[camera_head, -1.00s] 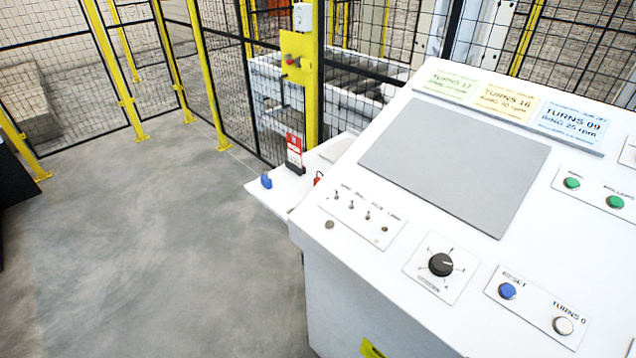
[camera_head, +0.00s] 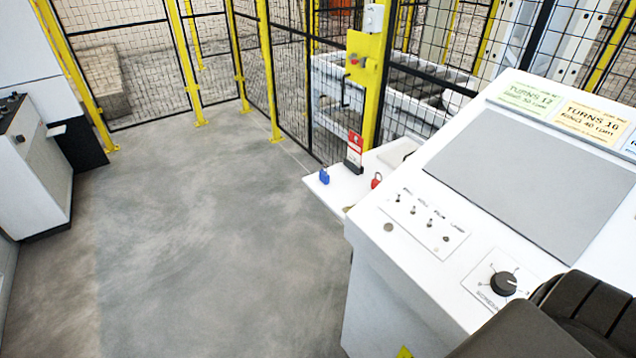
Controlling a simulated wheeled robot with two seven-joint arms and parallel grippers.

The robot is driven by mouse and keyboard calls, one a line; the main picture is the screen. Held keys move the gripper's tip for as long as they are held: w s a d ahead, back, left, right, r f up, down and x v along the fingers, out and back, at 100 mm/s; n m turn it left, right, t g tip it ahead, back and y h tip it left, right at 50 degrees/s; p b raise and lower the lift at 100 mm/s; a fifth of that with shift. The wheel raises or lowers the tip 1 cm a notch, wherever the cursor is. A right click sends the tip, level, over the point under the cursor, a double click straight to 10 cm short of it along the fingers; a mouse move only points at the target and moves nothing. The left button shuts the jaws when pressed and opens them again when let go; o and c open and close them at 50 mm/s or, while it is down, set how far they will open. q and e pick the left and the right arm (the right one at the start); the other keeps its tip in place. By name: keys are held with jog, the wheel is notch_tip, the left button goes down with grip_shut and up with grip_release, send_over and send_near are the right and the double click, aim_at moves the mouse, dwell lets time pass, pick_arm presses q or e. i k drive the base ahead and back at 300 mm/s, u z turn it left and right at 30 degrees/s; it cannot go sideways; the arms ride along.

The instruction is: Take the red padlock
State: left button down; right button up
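The red padlock (camera_head: 376,180) lies on a small white shelf (camera_head: 346,192) beside the control console, partly hidden by the console's edge. A blue padlock (camera_head: 324,176) sits near the shelf's left corner. A red and white tag card (camera_head: 355,152) stands between them. A dark part of my own body shows at the bottom right, over the console. Neither of my grippers can be seen.
The white control console (camera_head: 380,275) with switches and a knob (camera_head: 503,284) fills the right side. Yellow-framed mesh fencing (camera_head: 270,70) runs behind the shelf. A white cabinet (camera_head: 35,165) stands at the left. The grey floor (camera_head: 200,230) between is clear.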

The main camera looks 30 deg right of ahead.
aim_at(375, 182)
jog(key=u, duration=0.05)
jog(key=i, duration=3.75)
jog(key=z, duration=3.5)
